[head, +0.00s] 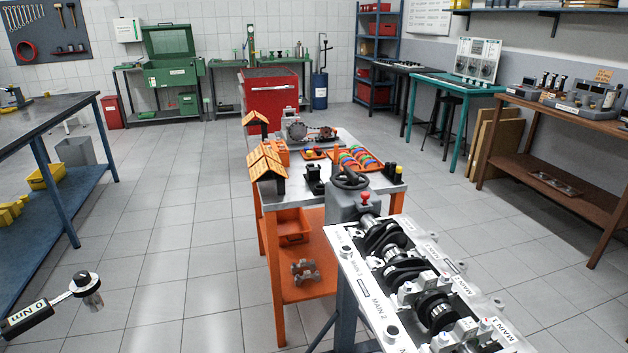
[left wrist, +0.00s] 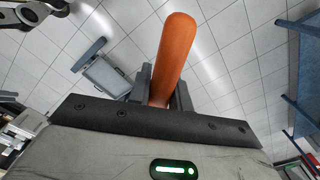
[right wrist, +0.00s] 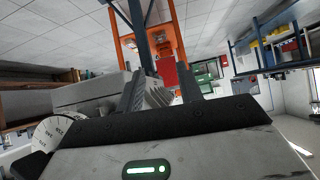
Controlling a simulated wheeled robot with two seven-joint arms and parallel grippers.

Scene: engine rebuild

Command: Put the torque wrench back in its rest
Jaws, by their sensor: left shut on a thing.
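In the left wrist view, my left gripper (left wrist: 161,88) is shut on an orange handle (left wrist: 174,50), which appears to be the wrench's grip. The wrench is up in the air over the floor. My right gripper (right wrist: 160,88) is open and empty in the right wrist view. I cannot make out for certain which item is the wrench's rest.
An engine block (head: 418,285) with a crankshaft fills the lower right. Behind it stands an orange cart (head: 262,218) with trays, black holders and small parts. A dark-topped bench (head: 45,110) is at left. Tiled floor (head: 180,230) between bench and cart is clear.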

